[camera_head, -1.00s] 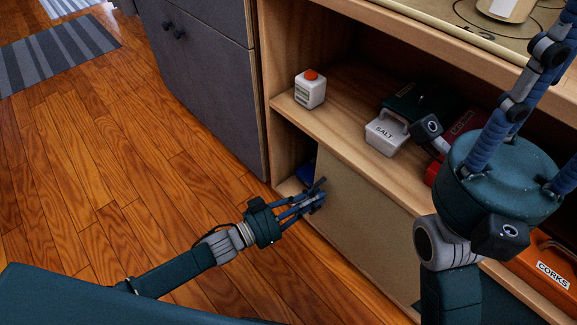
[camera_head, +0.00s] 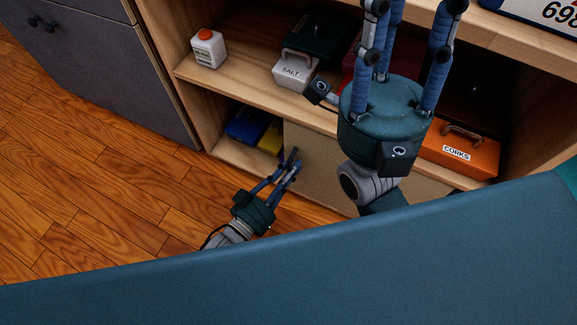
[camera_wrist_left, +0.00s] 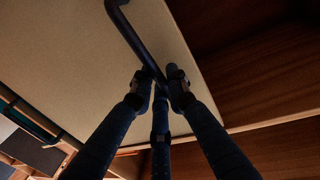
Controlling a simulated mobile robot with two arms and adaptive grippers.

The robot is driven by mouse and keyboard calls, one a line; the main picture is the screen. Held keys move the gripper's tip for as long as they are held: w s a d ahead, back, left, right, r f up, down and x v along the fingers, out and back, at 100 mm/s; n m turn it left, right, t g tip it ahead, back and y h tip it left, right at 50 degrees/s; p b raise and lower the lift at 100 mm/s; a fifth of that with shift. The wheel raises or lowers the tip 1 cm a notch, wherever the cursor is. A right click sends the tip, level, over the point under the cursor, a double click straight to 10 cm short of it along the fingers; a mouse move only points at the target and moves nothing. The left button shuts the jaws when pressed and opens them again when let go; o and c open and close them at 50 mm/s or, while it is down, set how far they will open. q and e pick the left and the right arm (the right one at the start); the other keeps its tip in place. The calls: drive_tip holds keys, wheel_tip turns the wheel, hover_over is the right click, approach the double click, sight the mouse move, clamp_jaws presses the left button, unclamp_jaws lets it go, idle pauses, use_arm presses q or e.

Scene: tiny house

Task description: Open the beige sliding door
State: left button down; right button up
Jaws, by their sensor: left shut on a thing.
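The beige sliding door (camera_head: 325,165) covers the middle of the low shelf compartment, with an open gap at its left. My left gripper (camera_head: 292,163) is at the door's left part. In the left wrist view, its fingers (camera_wrist_left: 159,80) are shut on the lower end of a dark bar handle (camera_wrist_left: 128,30) on the beige door panel (camera_wrist_left: 65,50). The exact contact is partly hidden by the fingers. My right gripper (camera_head: 410,15) is raised in front of the cabinet, its fingers spread, empty, with the tips near or past the top edge of the picture.
A blue box (camera_head: 246,126) and a yellow box (camera_head: 271,138) show in the gap. On the shelf above stand a white bottle (camera_head: 208,48), a salt box (camera_head: 295,72) and a dark green box (camera_head: 318,38). An orange corks box (camera_head: 460,152) sits right. Wood floor (camera_head: 90,200) is clear at left.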

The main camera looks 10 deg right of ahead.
use_arm(q)
drive_tip(key=c, duration=1.8)
unclamp_jaws()
drive_tip(key=shift+s+d+f, duration=0.1)
drive_tip(key=shift+s+d, duration=0.1)
drive_tip(key=shift+s, duration=0.1)
drive_tip(key=shift+w, duration=0.1)
drive_tip(key=v, duration=1.2)
